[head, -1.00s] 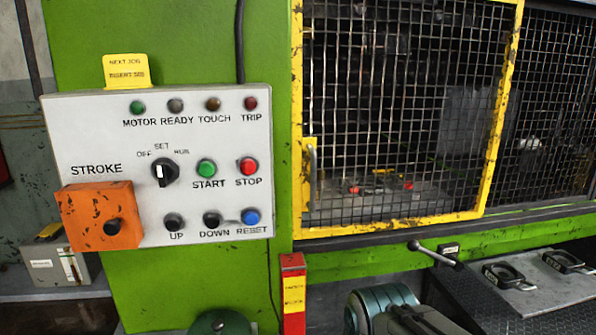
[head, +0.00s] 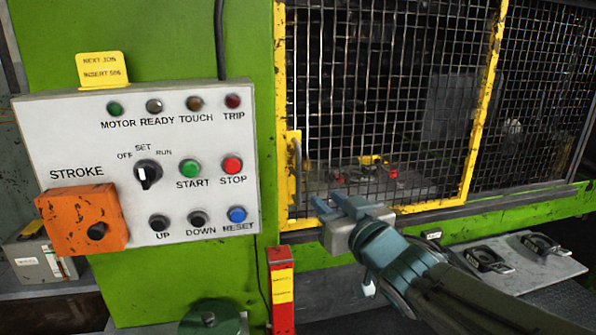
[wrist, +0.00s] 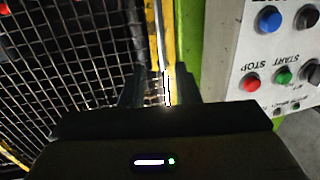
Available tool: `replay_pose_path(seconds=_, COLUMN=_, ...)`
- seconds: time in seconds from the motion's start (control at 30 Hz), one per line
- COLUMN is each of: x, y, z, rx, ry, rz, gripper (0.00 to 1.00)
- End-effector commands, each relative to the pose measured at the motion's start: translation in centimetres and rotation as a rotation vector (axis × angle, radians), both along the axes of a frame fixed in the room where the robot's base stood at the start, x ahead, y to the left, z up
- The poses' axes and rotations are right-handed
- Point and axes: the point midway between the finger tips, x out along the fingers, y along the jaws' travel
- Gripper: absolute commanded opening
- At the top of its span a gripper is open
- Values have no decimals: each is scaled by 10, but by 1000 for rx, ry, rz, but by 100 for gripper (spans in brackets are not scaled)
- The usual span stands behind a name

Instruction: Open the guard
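The guard is a black mesh panel in a worn yellow frame (head: 380,215), and it stands closed across the press opening. Its grey vertical handle (head: 297,168) is on the lower left of the frame. In the wrist view the handle (wrist: 159,45) is a bright bar running down between my finger lines. My gripper (head: 330,205) is open and empty, just right of and below the handle in the head view. In the wrist view my gripper (wrist: 158,88) shows its two fingers apart. I cannot tell whether the handle lies between them in depth.
A white control panel (head: 140,215) with buttons, a selector and an orange box (head: 82,220) is left of the guard. A red and yellow post (head: 281,290) stands below the handle.

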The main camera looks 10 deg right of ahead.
Motion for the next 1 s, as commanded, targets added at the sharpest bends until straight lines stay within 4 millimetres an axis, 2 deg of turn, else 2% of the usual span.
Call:
replay_pose_path(seconds=0.27, x=23, y=6, z=-1, rx=-1, ry=-5, rz=7, gripper=29)
replay_pose_path(seconds=0.8, x=105, y=21, z=0, rx=-1, ry=-4, rz=5, gripper=29)
replay_pose_path(seconds=1.0, x=126, y=26, z=1, rx=-1, ry=-5, rz=5, gripper=29)
